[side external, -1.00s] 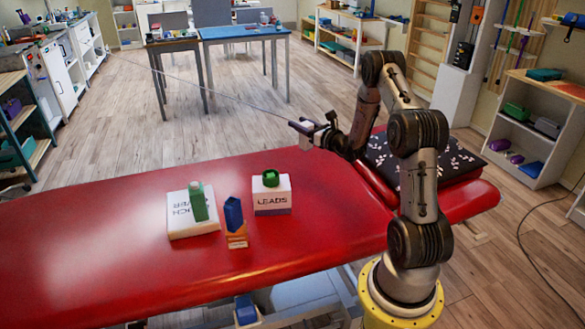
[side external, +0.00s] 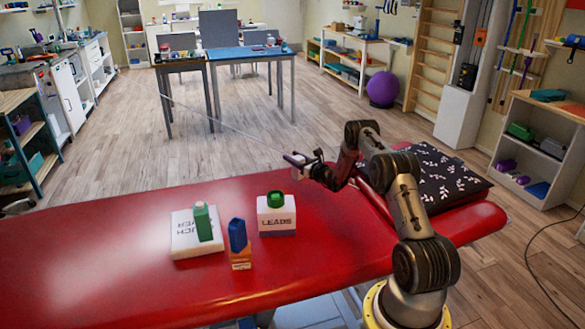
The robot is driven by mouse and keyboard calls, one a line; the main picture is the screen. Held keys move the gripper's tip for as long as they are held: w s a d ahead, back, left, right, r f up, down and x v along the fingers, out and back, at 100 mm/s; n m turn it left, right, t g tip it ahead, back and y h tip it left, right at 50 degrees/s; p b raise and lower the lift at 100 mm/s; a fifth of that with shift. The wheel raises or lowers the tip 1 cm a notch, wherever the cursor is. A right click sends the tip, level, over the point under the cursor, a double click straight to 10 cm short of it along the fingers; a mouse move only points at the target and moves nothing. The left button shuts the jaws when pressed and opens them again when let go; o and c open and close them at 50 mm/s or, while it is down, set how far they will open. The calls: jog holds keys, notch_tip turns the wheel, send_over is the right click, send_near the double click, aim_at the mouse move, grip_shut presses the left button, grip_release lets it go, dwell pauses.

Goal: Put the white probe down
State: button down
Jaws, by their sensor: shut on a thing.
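My gripper (side external: 300,165) is shut on the white probe (side external: 296,160), near the far edge of the red couch (side external: 120,235). The probe shows as a small pale piece with a dark part at the jaws. Much of it is hidden or too small to make out. I cannot tell whether the probe touches the couch.
A white LEADS box (side external: 276,222) with a green top, a blue and orange bottle (side external: 238,245), and a green carton (side external: 203,222) on a white pack (side external: 184,242) stand on the couch. A dark patterned pillow (side external: 440,178) lies right. The couch's left part is clear.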

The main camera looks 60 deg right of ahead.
jog(key=shift+w+d+f, duration=0.2)
jog(key=shift+f, duration=0.6)
jog(key=shift+w+d+f, duration=0.2)
jog(key=shift+f, duration=0.6)
jog(key=shift+w+d+f, duration=0.2)
jog(key=shift+f, duration=0.6)
jog(key=shift+f, duration=0.1)
jog(key=shift+c, duration=1.8)
grip_release()
jog(key=shift+f, duration=0.1)
